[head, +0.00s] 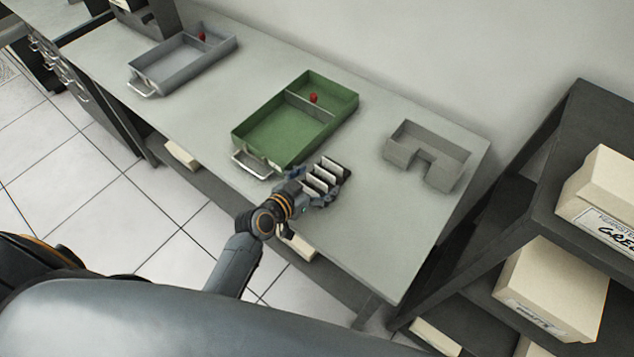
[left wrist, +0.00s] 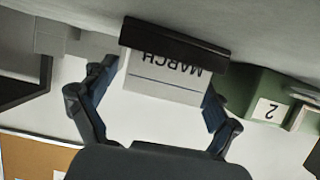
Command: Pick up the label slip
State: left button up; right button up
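The label slip (left wrist: 165,78) is a white card that reads MARCH, upside down in the left wrist view. A dark bar (left wrist: 175,45) runs along its upper edge in that picture. My left gripper (left wrist: 160,92) is open, with one finger on each side of the slip; I cannot tell whether either finger touches it. In the head view my left gripper (head: 307,192) is at a row of small dark holders with white cards (head: 327,176), near the table's front edge. The arm partly hides that row. My right gripper is not in view.
A green drawer tray (head: 265,137) with a red piece (head: 313,97) sits just behind the gripper. A grey tray (head: 160,72) stands at far left. A grey notched block (head: 400,152) stands at right. Shelves with cream boxes (head: 550,290) are beyond the table's right end.

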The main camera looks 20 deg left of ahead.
pick_arm(q)
jog(key=c, duration=0.7)
jog(key=shift+c, duration=0.2)
